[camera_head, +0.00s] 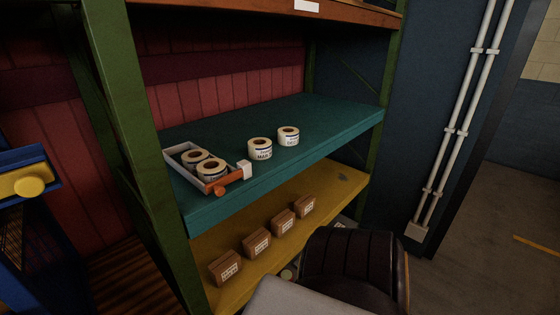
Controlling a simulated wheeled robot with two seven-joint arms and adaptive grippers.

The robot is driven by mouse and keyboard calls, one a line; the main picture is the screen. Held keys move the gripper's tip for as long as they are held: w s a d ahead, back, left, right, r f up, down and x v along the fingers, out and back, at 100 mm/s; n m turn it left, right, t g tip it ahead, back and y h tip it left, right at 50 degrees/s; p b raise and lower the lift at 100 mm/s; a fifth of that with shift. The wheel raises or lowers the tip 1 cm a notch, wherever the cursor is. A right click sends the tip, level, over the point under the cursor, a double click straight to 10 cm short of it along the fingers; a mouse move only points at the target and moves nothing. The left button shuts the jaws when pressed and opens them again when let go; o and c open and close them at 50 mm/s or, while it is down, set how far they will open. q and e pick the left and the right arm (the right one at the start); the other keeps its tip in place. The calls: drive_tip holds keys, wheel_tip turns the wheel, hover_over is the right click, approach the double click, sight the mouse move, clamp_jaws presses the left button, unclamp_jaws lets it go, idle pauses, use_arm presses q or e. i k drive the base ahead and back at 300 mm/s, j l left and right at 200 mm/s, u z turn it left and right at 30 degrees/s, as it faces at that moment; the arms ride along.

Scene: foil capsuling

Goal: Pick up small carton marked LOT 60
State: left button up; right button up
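Several small brown cartons stand in a slanting row on the yellow lower shelf (334,200). The nearest carton (225,268) is at the lower left. Behind it come a second carton (257,242), a third carton (283,222) and the farthest carton (305,206) to the upper right. Each has a white printed label on its front. The print is too small to read, so I cannot tell which is LOT 60. Neither of my grippers is in view.
The teal shelf (330,118) above holds two label rolls (260,149) and a grey tray (180,149) with more rolls and an orange front. A green post (146,135) stands left. A dark ribbed shape and pale surface cover the bottom middle.

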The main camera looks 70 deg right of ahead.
sight(253, 246)
drive_tip(key=k+z, duration=0.1)
drive_tip(key=z, duration=0.3)
drive_tip(key=l+z, duration=0.15)
drive_tip(key=z, duration=0.25)
drive_tip(key=k+l+z, duration=0.1)
drive_tip(key=z, duration=0.35)
drive_tip(key=l+z, duration=0.15)
drive_tip(key=z, duration=0.25)
